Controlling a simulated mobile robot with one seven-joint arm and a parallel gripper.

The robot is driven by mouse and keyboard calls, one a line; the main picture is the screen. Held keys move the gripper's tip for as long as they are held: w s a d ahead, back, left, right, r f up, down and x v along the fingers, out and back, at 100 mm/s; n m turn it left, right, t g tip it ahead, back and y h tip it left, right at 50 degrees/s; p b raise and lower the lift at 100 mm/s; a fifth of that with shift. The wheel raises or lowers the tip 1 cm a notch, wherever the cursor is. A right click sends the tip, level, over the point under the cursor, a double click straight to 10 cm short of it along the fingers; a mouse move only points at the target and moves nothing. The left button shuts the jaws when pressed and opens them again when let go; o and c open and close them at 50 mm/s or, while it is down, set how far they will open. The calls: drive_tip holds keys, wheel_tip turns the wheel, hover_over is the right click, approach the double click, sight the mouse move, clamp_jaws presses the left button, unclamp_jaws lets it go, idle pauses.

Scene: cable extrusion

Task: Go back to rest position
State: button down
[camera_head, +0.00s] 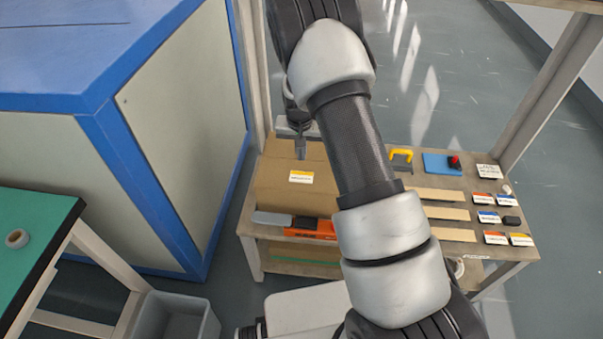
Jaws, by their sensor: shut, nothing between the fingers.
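My arm reaches up through the middle of the view and bends down at the left to my gripper (300,150). The gripper points down above the cardboard-coloured surface at the left of the wooden workbench (275,238). Its fingers are small in the picture and look shut, with nothing seen in them. A label (301,177) lies just below the fingertips in the picture. I cannot tell the exact height of the gripper above the surface. My arm hides the middle of the bench.
An orange tool with a grey end (312,228) lies at the bench's front edge. A yellow handle (401,156), a blue plate (442,164) and several labels lie to the right. A blue-framed cabinet (170,140) stands left, with a green table (35,235) and grey bin (175,315) nearer.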

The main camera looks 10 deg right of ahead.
idle(0.7)
drive_tip(key=s+r+n+t+y, duration=0.1)
drive_tip(key=s+r, duration=0.5)
drive_tip(key=r, duration=0.7)
drive_tip(key=s+r+t, duration=0.1)
drive_tip(key=s+r, duration=0.4)
drive_tip(key=r, duration=0.8)
drive_tip(key=s+r+n, duration=0.1)
drive_tip(key=s+r, duration=0.2)
drive_tip(key=s, duration=0.5)
drive_tip(key=s+r+n+t, duration=0.1)
drive_tip(key=s+r, duration=0.2)
drive_tip(key=s, duration=0.4)
drive_tip(key=s+r+n, duration=0.1)
drive_tip(key=s+r, duration=0.2)
drive_tip(key=s, duration=0.5)
wheel_tip(320, 180, up, 14)
drive_tip(key=p, duration=1.4)
drive_tip(key=shift+w, duration=0.15)
